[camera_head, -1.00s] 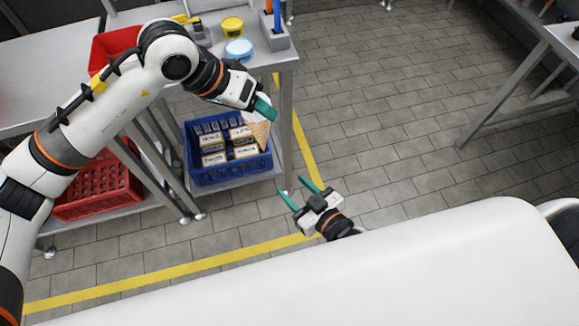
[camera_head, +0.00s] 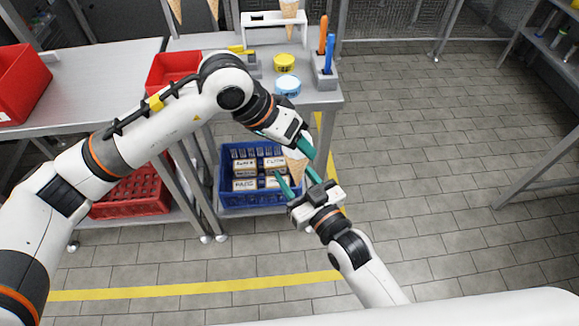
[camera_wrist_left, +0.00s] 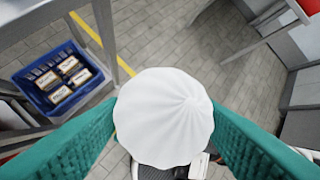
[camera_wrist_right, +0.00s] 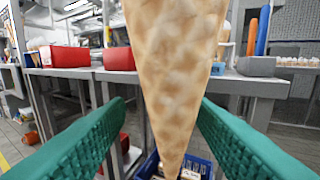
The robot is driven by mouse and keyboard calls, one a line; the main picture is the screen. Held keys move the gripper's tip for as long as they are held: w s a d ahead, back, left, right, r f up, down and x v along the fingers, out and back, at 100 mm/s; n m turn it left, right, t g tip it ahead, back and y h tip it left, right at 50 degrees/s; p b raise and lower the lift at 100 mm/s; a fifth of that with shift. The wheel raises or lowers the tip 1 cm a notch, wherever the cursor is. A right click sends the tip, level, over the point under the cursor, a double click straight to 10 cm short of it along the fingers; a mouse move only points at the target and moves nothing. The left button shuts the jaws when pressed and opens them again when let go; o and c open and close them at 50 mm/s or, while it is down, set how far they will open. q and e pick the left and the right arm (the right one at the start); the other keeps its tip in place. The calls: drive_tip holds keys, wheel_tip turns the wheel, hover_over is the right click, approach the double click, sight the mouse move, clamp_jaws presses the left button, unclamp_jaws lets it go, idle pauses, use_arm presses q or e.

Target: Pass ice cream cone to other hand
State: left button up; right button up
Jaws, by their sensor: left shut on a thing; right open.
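The ice cream cone (camera_head: 297,165) is held upright in the air in front of the table, tip down. My left gripper (camera_head: 306,146) is shut on its upper part; the left wrist view shows the white ice cream top (camera_wrist_left: 165,117) between the green fingers. My right gripper (camera_head: 299,183) is open just below, its fingers pointing up toward the cone. In the right wrist view the waffle cone (camera_wrist_right: 175,75) stands between the two open green fingers, with gaps on both sides. I cannot tell whether they touch it at any point.
A blue crate (camera_head: 228,203) of labelled boxes is on the low shelf behind. The metal table (camera_head: 110,75) holds a red bin (camera_head: 172,71), a yellow tub (camera_head: 284,62), a blue-lidded tub (camera_head: 288,85) and a cone holder (camera_head: 262,20). The floor to the right is clear.

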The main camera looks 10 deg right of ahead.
drive_tip(key=shift+x, duration=1.35)
drive_tip(key=shift+c, duration=0.3)
drive_tip(key=c, duration=0.8)
use_arm(q)
drive_tip(key=o, duration=0.8)
drive_tip(key=shift+o, duration=0.2)
